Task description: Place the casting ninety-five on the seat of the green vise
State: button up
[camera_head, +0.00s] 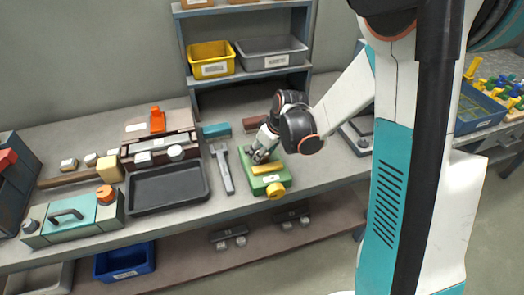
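The green vise (278,182) sits on the workbench, right of centre, with a yellow bar across its top and a yellow knob at its near end. My gripper (258,157) is low over the far part of the vise, pointing down at it. Whether it touches the vise, is open or shut, or holds anything is too small to tell. No part can be surely named as the casting ninety-five, as the labels are unreadable here. Small labelled pieces (69,164) stand at the back left, and a round grey piece (176,153) lies near the dark tray.
A grey caliper-like tool (222,168) lies left of the vise. An empty-looking black tray (167,201), a tan block (108,168) and a teal-topped box (72,219) stand further left. A shelf with a yellow bin (211,60) and a grey bin (271,53) rises behind.

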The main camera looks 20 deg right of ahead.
dwell(0.3)
jog(key=p+v, duration=0.5)
jog(key=v, duration=0.7)
jog(key=s+a+r+m+t+h, duration=0.1)
jog(key=s+r+m, duration=0.2)
jog(key=s+r, duration=0.3)
jog(key=s+a+r+m+t+h, duration=0.1)
jog(key=s+r, duration=0.5)
jog(key=s, duration=0.6)
jog(key=shift+s+m+t, duration=0.4)
jog(key=shift+m+t, duration=0.2)
jog(key=shift+m, duration=0.4)
jog(key=shift+a, duration=0.1)
dwell(0.4)
